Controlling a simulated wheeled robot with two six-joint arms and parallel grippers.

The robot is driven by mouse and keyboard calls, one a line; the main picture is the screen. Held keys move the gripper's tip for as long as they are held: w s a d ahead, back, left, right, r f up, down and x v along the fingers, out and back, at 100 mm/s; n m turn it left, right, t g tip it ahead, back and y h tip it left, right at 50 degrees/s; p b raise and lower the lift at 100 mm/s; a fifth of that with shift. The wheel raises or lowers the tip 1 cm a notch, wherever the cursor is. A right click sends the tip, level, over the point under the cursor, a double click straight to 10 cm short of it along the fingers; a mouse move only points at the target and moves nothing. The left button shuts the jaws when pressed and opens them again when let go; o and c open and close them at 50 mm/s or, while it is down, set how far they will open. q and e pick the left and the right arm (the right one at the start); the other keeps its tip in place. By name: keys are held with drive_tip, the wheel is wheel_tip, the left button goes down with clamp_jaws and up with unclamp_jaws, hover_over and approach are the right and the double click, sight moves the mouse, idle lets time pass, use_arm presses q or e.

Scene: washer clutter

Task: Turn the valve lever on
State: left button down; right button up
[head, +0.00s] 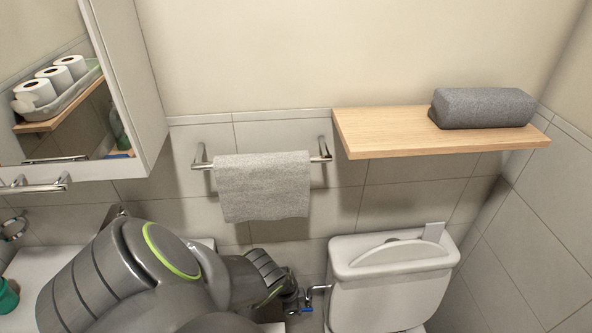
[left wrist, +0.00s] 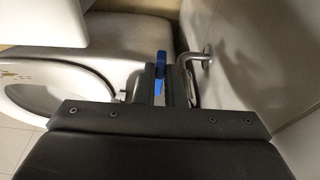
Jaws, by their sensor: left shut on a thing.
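The blue valve lever (left wrist: 160,62) shows between the fingers of my left gripper (left wrist: 165,90) in the left wrist view. The left gripper is shut on the lever, and the fingers hide part of it. In the head view a small bit of the blue lever (head: 307,310) shows at the tip of my left gripper (head: 296,301), low beside the toilet tank. A bent metal pipe (left wrist: 200,56) runs from the valve to the right in the left wrist view. The valve body is mostly hidden. My right gripper is not in view.
The white toilet tank (head: 390,290) stands just right of my left gripper. A towel bar with a grey towel (head: 263,187) is on the wall above. A wooden shelf (head: 385,138) holds a rolled grey towel (head: 483,108). The toilet bowl (left wrist: 50,92) is at left in the wrist view.

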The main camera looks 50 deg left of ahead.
use_arm(q)
drive_tip(key=shift+d+r+g+y, duration=0.2)
drive_tip(key=shift+d+g+y, duration=0.15)
drive_tip(key=shift+g, duration=0.25)
drive_tip(key=shift+w+r+g+y, duration=0.15)
drive_tip(key=shift+w+g+y, duration=0.05)
drive_tip(key=shift+g+y, duration=0.2)
drive_tip(key=c, duration=1.5)
unclamp_jaws()
drive_tip(key=shift+w+r, duration=0.1)
